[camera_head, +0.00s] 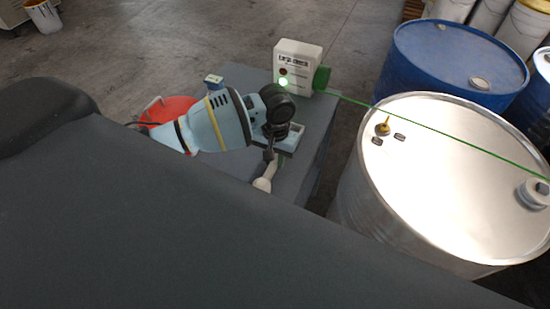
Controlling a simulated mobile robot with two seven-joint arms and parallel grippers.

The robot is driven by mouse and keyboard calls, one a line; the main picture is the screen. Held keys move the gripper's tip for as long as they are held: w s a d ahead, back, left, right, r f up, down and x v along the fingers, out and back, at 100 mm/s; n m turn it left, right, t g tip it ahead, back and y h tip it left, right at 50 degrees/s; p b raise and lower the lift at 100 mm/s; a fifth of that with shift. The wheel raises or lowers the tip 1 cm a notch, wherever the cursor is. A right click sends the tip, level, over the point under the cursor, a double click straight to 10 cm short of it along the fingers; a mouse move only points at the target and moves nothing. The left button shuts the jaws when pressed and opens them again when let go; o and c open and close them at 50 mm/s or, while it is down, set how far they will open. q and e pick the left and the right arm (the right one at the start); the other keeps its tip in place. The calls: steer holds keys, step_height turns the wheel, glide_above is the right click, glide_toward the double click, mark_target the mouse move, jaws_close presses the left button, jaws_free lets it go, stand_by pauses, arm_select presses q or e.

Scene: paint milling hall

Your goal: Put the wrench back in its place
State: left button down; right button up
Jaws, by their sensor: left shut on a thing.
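My left arm comes in from the left, with a pale blue link and a black wrist. My left gripper (269,156) points down over the near right part of a grey-topped bench (314,139). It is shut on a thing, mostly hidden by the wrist. A pale, rounded piece (266,178) shows just below the fingers; it looks like part of the wrench, but its full shape cannot be made out. A light blue-grey holder-like piece (293,138) lies close to the right of the gripper. Whether they touch is unclear. My right gripper is not in view.
A white box (297,66) with a green light stands at the bench's back; a green cable runs from it across a steel drum (450,190). A blue drum (440,60) stands behind. A red object (168,108) sits behind my arm. Open floor lies beyond.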

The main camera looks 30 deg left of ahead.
arm_select(q)
steer(key=shift+f, duration=0.1)
steer(key=shift+f, duration=0.3)
steer(key=shift+w, duration=0.1)
steer(key=shift+f, duration=0.35)
stand_by(0.7)
steer(key=c, duration=1.1)
jaws_free()
steer(key=shift+c, duration=0.2)
